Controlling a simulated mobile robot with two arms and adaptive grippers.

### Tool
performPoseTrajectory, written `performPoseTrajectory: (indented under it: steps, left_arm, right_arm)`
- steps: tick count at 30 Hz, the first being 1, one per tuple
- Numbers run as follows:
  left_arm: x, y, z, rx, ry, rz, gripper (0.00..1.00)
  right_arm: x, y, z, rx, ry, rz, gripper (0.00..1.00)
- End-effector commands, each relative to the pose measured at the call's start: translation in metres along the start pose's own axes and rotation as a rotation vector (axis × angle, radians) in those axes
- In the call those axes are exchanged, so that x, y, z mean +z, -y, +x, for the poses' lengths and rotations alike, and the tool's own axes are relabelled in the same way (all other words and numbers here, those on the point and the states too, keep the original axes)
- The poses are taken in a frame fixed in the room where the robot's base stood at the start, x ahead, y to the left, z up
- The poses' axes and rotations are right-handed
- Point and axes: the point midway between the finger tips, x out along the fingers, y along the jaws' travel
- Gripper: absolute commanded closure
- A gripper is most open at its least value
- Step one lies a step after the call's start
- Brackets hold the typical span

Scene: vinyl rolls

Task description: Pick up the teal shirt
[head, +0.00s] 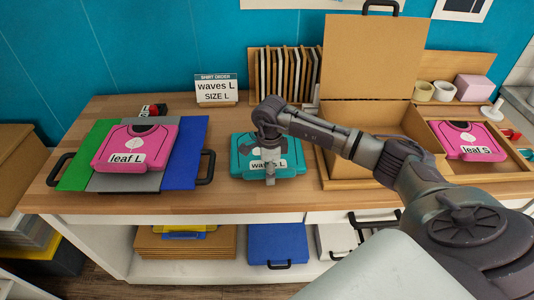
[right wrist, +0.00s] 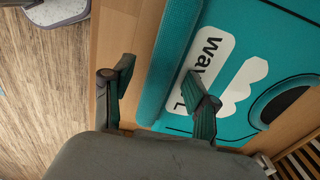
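The teal shirt (head: 292,168) lies folded on the wooden table, with a white label reading "waves L" on its front. My right gripper (head: 270,178) is over the shirt's front edge and hides part of the shirt and its label. In the right wrist view the gripper (right wrist: 158,95) is open. One finger is over the teal shirt (right wrist: 262,35) near the label, and the other is over the wood beyond its thick rounded edge. The edge shows between the fingers; I cannot tell whether they touch it. My left gripper is not in view.
A sign (head: 216,88) reads "waves L SIZE L". A pink "leaf L" shirt (head: 140,140) lies on a folding board (head: 188,150) at left. An open cardboard box (head: 370,60) stands at right, beside a pink "leaf S" shirt (head: 468,138). An upright rack (head: 284,72) is behind.

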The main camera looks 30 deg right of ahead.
Motion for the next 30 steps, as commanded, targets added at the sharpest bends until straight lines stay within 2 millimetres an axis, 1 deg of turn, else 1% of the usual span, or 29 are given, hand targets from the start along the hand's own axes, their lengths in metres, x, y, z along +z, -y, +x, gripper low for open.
performPoseTrajectory:
  steps: [1, 8, 9, 10, 17, 20, 23, 30]
  left_arm:
    - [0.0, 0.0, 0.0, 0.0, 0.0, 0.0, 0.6]
    - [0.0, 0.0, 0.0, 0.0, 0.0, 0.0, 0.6]
    - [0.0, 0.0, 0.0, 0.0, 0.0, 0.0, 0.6]
    - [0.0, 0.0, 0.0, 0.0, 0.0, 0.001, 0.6]
    - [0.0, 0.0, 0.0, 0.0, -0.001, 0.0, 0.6]
    - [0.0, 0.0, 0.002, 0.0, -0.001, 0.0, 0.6]
    - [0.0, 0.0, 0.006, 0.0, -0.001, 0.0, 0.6]
    - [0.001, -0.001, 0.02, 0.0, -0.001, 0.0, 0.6]
  right_arm:
    - [0.0, 0.0, 0.0, 0.0, 0.0, 0.0, 0.52]
    - [0.0, 0.0, -0.001, 0.0, 0.0, 0.0, 0.9]
    - [0.0, 0.0, -0.001, 0.0, 0.0, 0.0, 0.97]
    - [0.0, 0.0, -0.001, 0.0, 0.0, 0.0, 1.0]
    - [0.0, 0.0, -0.001, -0.001, 0.0, 0.0, 1.0]
    - [0.0, 0.001, -0.004, -0.002, 0.001, 0.0, 1.0]
    - [0.001, 0.002, -0.015, -0.005, 0.002, -0.001, 1.0]
    - [0.0, 0.002, -0.063, -0.006, 0.003, 0.0, 1.0]
